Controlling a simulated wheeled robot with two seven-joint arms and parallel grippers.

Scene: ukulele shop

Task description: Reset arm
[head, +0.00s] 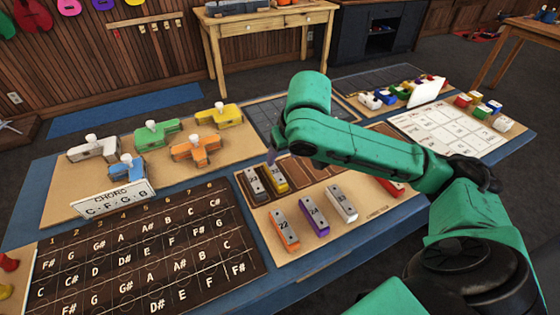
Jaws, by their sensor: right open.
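My green right arm reaches in from the right over the table. My right gripper (271,156) points down, mostly hidden behind the forearm's end; it is open above the back of a brown slotted tray (315,172). In that tray's left slots stand a grey block (253,180) and a yellow block (276,177). In front of the slots an orange block (284,230), a purple block (314,215) and a white block (341,203) lie on the tan board. A red block (391,187) is partly covered by my arm. My left gripper is not in view.
A fretboard chart (130,250) lies front left, with a chord card (115,200) behind it. Coloured clamp-like pieces, including a yellow one (220,116), stand at the back left. A white grid sheet (450,128) and small coloured blocks lie right. A wooden bench (262,25) stands behind.

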